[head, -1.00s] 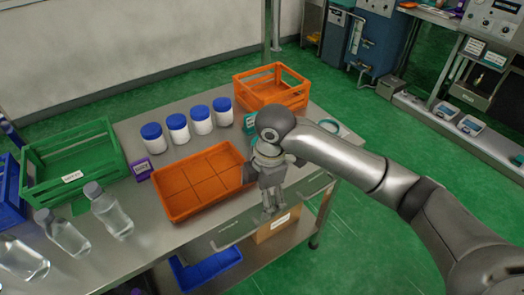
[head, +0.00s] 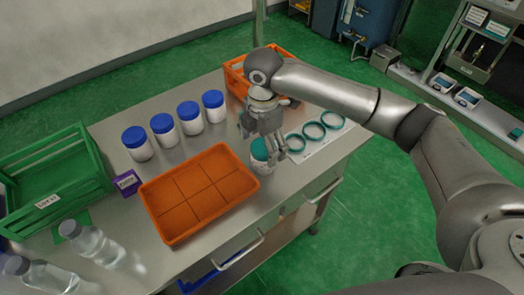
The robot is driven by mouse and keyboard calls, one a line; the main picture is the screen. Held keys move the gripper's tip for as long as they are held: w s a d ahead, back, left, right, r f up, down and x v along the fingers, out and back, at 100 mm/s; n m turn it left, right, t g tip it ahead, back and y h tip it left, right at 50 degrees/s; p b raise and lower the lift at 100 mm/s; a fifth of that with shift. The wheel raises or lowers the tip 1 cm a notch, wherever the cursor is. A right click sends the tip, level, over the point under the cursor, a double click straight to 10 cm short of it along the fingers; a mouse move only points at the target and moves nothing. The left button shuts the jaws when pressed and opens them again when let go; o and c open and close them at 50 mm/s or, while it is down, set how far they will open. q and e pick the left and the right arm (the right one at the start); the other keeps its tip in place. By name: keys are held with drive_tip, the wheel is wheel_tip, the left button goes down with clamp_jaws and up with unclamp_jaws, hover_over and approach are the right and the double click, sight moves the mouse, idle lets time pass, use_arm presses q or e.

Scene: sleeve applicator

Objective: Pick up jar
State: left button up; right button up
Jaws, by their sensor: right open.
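Several white jars with blue lids stand upright in a row at the back of the metal table; the rightmost jar (head: 213,106) is nearest my right arm. Another jar with a teal lid (head: 261,150) stands right of the orange tray, just below my right gripper. My right gripper (head: 274,148) points down with its fingers open beside this teal-lidded jar, partly hiding it. I cannot tell whether the fingers touch it. My left gripper is not in view.
An orange divided tray (head: 200,192) lies empty mid-table. A white sheet with teal rings (head: 313,131) is at the right. An orange crate (head: 236,82) stands behind my gripper, a green crate (head: 55,175) at the left. Clear bottles (head: 88,245) are at the front left.

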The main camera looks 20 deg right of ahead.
drive_tip(key=shift+s+f, duration=0.15)
drive_tip(key=shift+f, duration=1)
drive_tip(key=f, duration=0.1)
drive_tip(key=f+p, duration=0.1)
drive_tip(key=f, duration=0.2)
drive_tip(key=shift+w+d+f, duration=0.15)
drive_tip(key=shift+w+f, duration=0.25)
drive_tip(key=c, duration=0.4)
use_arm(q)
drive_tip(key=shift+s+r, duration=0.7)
use_arm(e)
drive_tip(key=c, duration=0.7)
